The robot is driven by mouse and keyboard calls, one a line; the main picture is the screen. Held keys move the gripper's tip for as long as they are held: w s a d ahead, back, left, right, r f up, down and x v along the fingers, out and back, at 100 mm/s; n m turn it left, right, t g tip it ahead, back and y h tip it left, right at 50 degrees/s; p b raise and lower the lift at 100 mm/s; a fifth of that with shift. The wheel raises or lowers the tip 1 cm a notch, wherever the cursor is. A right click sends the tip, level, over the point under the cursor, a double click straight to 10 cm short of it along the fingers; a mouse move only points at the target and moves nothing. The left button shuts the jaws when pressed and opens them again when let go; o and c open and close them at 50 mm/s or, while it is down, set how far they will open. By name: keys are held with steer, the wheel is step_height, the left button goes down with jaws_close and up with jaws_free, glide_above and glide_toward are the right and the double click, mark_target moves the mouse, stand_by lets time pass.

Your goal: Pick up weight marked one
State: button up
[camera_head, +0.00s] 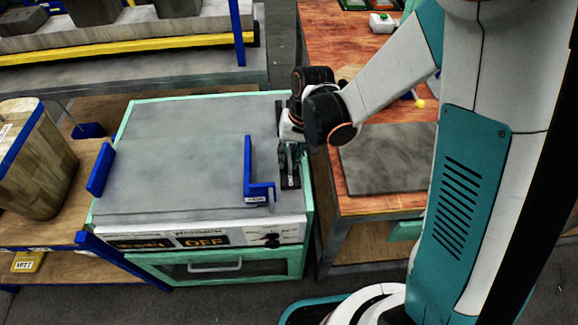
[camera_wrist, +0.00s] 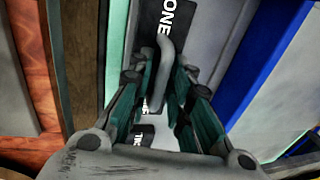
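The weight marked one shows in the wrist view as a grey piece with a bent grey handle (camera_wrist: 164,72) and a black label (camera_wrist: 176,18) reading "ONE" in white. A second black-and-white label shows partly below, between the fingers. My gripper (camera_wrist: 160,85) points down with its dark green finger pads on either side of the handle. The fingers are apart, and narrow gaps appear beside the handle.
A blue bracket (camera_head: 250,170) stands on the press just left of my gripper, and another (camera_head: 101,170) at its left edge. A wooden table (camera_head: 335,50) with a grey plate (camera_head: 385,160) is at the right. A wooden block (camera_head: 50,175) stands left.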

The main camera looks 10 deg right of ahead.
jaws_close()
